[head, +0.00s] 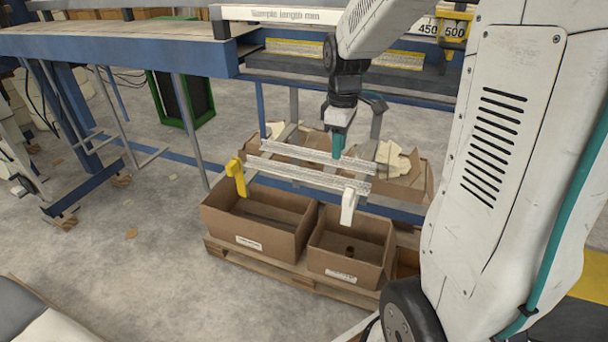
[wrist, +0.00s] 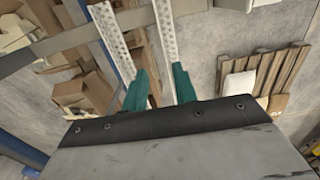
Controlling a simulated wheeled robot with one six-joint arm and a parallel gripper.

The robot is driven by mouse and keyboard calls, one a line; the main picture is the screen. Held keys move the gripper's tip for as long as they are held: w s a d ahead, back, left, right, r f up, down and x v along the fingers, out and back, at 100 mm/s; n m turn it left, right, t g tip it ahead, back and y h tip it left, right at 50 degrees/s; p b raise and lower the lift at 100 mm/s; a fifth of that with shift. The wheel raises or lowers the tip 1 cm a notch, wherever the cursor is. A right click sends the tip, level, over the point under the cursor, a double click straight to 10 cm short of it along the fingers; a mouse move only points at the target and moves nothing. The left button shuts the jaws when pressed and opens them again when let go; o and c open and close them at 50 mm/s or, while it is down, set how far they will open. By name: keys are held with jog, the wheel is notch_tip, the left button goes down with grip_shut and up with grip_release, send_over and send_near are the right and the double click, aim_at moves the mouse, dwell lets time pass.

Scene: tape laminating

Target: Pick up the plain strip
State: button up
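Two long pale, speckled strips lie roughly parallel above the cardboard boxes, a near strip (head: 308,175) and a far strip (head: 318,158). I cannot tell which one is the plain strip. A yellow piece (head: 237,177) stands by the near strip's left end and a white piece (head: 348,205) by its right end. My gripper (head: 337,150) points down at the strips, right of their middle. In the wrist view its teal fingers (wrist: 160,86) are apart. A left strip (wrist: 112,38) and a right strip (wrist: 168,40) run toward the fingers. Contact with either is unclear.
Open cardboard boxes (head: 258,238) and (head: 350,268) stand on a wooden pallet (head: 285,277) below the strips. A blue-edged bench (head: 115,57) is at the upper left. A rail machine (head: 345,75) is behind. Grey floor at left is mostly clear.

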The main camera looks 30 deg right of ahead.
aim_at(322, 179)
jog(key=f, duration=0.4)
jog(key=s+f, duration=0.1)
jog(key=f, duration=0.1)
jog(key=shift+a+f, duration=0.1)
jog(key=shift+f, duration=0.75)
grip_shut()
